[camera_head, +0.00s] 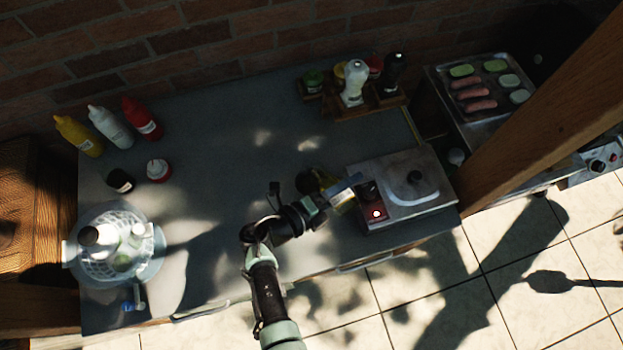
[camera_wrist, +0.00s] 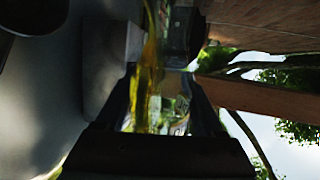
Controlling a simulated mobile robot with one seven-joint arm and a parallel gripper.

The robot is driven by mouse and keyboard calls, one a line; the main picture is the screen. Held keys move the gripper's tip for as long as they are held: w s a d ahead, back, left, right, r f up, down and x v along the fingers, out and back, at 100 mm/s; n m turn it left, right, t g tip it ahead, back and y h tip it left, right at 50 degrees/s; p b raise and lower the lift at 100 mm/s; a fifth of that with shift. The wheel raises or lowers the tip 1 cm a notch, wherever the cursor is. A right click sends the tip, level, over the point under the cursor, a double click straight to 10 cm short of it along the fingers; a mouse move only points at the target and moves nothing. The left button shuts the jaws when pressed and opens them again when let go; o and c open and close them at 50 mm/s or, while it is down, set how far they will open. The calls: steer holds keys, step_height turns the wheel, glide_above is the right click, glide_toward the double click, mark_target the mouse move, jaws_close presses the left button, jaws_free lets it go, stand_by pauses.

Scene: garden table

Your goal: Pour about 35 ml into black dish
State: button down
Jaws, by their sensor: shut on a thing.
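My gripper (camera_head: 326,192) is beside the left edge of the metal appliance, over the grey counter. It is shut on a clear container with yellow liquid (camera_wrist: 150,75), seen between the fingers in the wrist view. In the head view the container (camera_head: 346,199) is a small yellowish patch, partly hidden by the gripper. Its tilt and its mouth are unclear. A dark rounded thing with a paler rim (camera_wrist: 22,14) shows at the upper left of the wrist view; I cannot tell whether it is the black dish. I cannot clearly make out the dish in the head view.
A metal appliance (camera_head: 386,213) with a lit red light stands at the counter's right. Squeeze bottles (camera_head: 108,127) and a white colander (camera_head: 92,266) are on the left. A wooden condiment rack (camera_head: 345,110) stands at the back. The counter's middle (camera_head: 235,160) is clear.

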steer(key=m+b, duration=0.2)
steer(key=b, duration=0.2)
steer(key=shift+s+d+f+t, duration=0.1)
steer(key=shift+f+t, duration=0.1)
steer(key=shift+t, duration=0.2)
steer(key=shift+r+m, duration=0.4)
steer(key=shift+r, duration=0.1)
steer(key=shift+w+a+f+m+t+y+b, duration=0.2)
steer(key=shift+f+m+t+b, duration=0.1)
steer(key=shift+f+m+b, duration=0.3)
steer(key=shift+w+a+f+m+t+y+b, duration=0.15)
steer(key=shift+f+m+t+b, duration=0.15)
steer(key=shift+f+m+b, duration=0.3)
